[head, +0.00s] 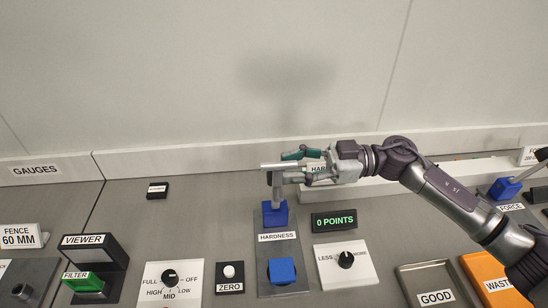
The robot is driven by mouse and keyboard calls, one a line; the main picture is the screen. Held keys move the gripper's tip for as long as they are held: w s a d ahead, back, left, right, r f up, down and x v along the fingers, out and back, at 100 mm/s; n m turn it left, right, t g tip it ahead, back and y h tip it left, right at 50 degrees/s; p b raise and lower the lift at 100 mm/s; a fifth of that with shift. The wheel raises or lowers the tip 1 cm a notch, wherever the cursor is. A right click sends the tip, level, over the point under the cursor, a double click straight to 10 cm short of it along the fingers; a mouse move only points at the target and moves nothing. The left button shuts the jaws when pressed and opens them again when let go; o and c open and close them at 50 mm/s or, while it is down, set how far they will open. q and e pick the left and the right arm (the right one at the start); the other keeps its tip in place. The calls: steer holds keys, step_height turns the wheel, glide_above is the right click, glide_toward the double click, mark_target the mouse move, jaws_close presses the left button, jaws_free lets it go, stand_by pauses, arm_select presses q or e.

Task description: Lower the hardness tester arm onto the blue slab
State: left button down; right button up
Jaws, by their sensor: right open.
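The hardness tester stands on a dark grey plate (279,246) labelled HARDNESS. A blue block (272,215) with a grey post is at the plate's back. A pale bar, the tester arm (270,166), runs about level above the post. The blue slab (282,271) lies on the front of the plate, with nothing touching it. My right gripper (289,167) reaches in from the right at the bar. It is open, with a teal finger above and a grey finger below; whether they touch the bar is unclear. My left gripper is out of view.
A display (334,219) reads 0 POINTS, beside a LESS/MORE dial (346,262). A ZERO button (229,276) and a HIGH/MID/LOW dial (170,280) are left of the plate. GOOD (405,272) and WASTE trays (470,272) are at right. A wall rises behind.

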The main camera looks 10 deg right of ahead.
mark_target(271, 163)
steer(key=a+p, duration=0.1)
steer(key=a, duration=0.3)
steer(key=shift+a+r, duration=0.1)
steer(key=shift+a, duration=0.1)
steer(key=shift+d, duration=0.1)
jaws_close()
